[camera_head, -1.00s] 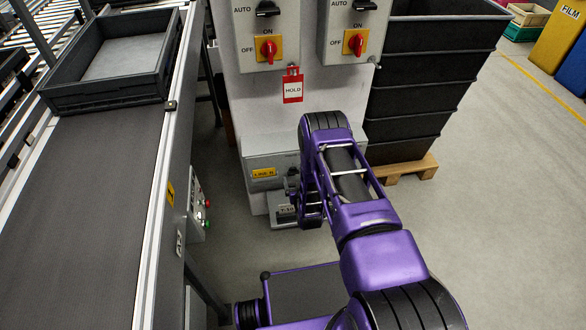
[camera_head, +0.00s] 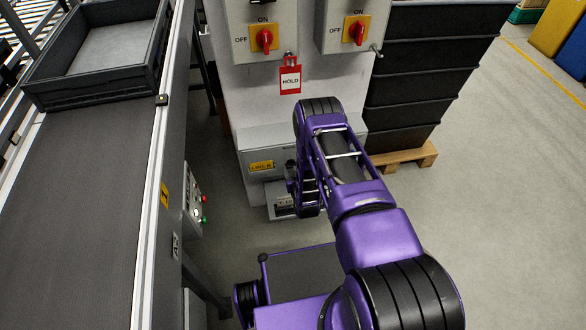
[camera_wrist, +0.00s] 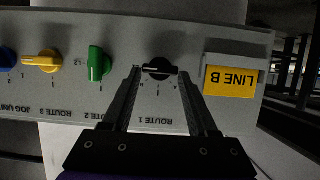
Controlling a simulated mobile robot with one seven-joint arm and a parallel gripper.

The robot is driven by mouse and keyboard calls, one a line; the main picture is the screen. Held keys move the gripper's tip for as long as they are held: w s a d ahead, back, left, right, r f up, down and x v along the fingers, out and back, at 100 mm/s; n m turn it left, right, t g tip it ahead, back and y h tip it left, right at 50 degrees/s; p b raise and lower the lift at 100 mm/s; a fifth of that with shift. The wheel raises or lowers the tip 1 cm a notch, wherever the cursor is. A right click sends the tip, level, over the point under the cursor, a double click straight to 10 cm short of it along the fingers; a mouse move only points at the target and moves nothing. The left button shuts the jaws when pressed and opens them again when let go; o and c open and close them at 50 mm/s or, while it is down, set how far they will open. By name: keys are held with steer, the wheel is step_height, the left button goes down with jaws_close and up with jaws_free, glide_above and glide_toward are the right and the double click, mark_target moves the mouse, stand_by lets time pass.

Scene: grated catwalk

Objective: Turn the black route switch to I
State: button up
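The black route switch (camera_wrist: 159,69) is a small knob above the printed label ROUTE 1, on a grey panel (camera_wrist: 222,30) seen upside down in the wrist view. Its bar handle lies across the picture, and an I mark sits below it, with an A to the lower right. My gripper (camera_wrist: 160,73) is open, with one finger at each side of the knob. I cannot tell whether they touch it. In the head view the panel (camera_head: 258,140) is low on the grey cabinet, and my arm hides the black switch.
Beside the black switch are a green knob (camera_wrist: 98,64), a yellow knob (camera_wrist: 45,62) and a yellow LINE B label (camera_wrist: 230,81). Red rotary switches (camera_head: 264,39) and a HOLD tag (camera_head: 290,79) are higher up. A conveyor (camera_head: 85,190) runs left; black crates (camera_head: 430,80) stand right.

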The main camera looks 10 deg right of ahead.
steer(key=c, duration=0.8)
steer(key=n, duration=0.1)
steer(key=n+h, duration=0.1)
steer(key=shift+w+a+n+h, duration=0.1)
steer(key=shift+a+n+h, duration=0.2)
steer(key=shift+a, duration=0.05)
steer(key=n+h, duration=0.2)
steer(key=n, duration=0.1)
steer(key=shift+a+f+t, duration=0.2)
steer(key=shift+a+t, duration=0.1)
steer(key=n, duration=0.1)
steer(key=n+h, duration=0.1)
steer(key=n+t+h, duration=0.1)
steer(key=n, duration=0.1)
steer(key=shift+a+f, duration=0.2)
steer(key=shift+f, duration=0.1)
steer(key=shift+f+n+t+h, duration=0.15)
steer(key=shift+n+t+h, duration=0.15)
steer(key=shift+n, duration=0.6)
steer(key=shift+f+n+t+h, duration=0.15)
steer(key=shift+n+t, duration=0.25)
steer(key=shift+n, duration=0.5)
